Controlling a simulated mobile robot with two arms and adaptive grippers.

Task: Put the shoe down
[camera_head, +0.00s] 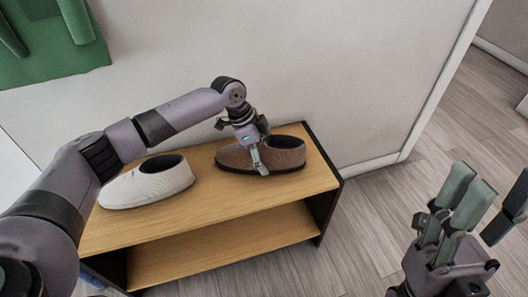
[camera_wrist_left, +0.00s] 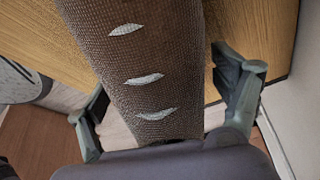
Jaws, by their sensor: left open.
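A brown shoe (camera_head: 287,153) with a dark opening stands on the right part of the wooden shelf top. It also shows in the left wrist view (camera_wrist_left: 150,65), with light slits on its upper. My left gripper (camera_head: 257,158) is over the shoe from above, its fingers open on either side of it. In the left wrist view the gripper (camera_wrist_left: 165,105) has a visible gap between its right finger and the shoe. In the head view the far finger is mostly hidden. My right gripper (camera_head: 483,203) is open and empty, away from the shelf at the right.
A white shoe (camera_head: 150,184) stands on the shelf top (camera_head: 220,205) left of the brown one. The lower shelf board (camera_head: 225,245) looks empty where visible. A wall (camera_head: 330,70) runs close behind. Wooden floor (camera_head: 375,220) is clear to the right.

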